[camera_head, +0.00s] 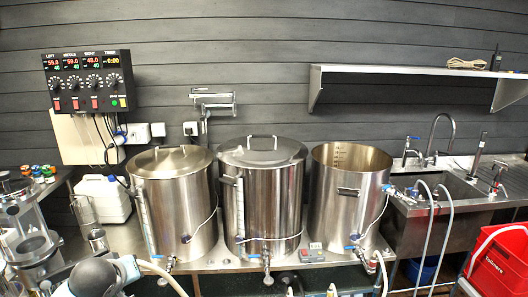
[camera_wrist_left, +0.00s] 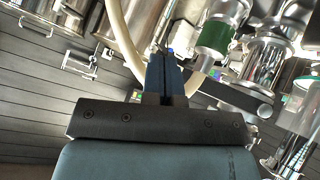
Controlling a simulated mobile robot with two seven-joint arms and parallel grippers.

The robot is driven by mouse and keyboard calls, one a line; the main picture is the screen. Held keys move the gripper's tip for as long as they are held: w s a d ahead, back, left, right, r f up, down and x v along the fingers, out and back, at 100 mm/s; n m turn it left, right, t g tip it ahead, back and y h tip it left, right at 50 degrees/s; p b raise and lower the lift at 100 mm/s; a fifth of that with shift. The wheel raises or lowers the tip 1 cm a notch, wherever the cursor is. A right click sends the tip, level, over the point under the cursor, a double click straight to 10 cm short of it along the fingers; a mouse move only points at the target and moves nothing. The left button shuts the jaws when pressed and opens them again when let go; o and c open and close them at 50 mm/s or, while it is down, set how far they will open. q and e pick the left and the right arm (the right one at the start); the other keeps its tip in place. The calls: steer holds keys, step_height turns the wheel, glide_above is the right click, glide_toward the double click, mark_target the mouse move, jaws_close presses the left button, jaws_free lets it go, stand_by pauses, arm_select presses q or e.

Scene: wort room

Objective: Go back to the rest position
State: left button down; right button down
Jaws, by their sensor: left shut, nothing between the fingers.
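My left gripper (camera_wrist_left: 165,75) shows in the left wrist view with its two dark fingers together and nothing between them. A pale hose passes behind the fingertips, and I cannot tell how far away it is. In the head view a grey and white part of my left arm is at the bottom left, in front of the bench; the fingers are not clear there. My right gripper is in neither view.
Three steel kettles stand in a row: left (camera_head: 175,205), middle (camera_head: 268,200) and right (camera_head: 345,200), the right one without a lid. Steel and glass vessels (camera_head: 25,225) crowd the left. A control box (camera_head: 90,82) hangs above. A sink (camera_head: 445,195) and red bucket (camera_head: 500,265) are right.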

arm_select(q)
steer(key=s+d+f+m+h, duration=0.2)
steer(key=s+d+f+m, duration=0.15)
steer(key=s+f, duration=0.4)
steer(key=s+d+f+m+h, duration=0.25)
steer(key=s+d+f, duration=0.2)
steer(key=f, duration=0.65)
steer(key=s+d+f+m+t, duration=0.1)
steer(key=s+d+f+m, duration=0.1)
steer(key=s+f, duration=0.2)
steer(key=s+d+f+m, duration=0.1)
steer(key=s+d+f, duration=0.2)
steer(key=s, duration=0.6)
steer(key=shift+d+f+m+t+h, duration=0.35)
steer(key=shift+f+m+t, duration=0.05)
steer(key=shift+f, duration=0.25)
steer(key=shift+s, duration=0.1)
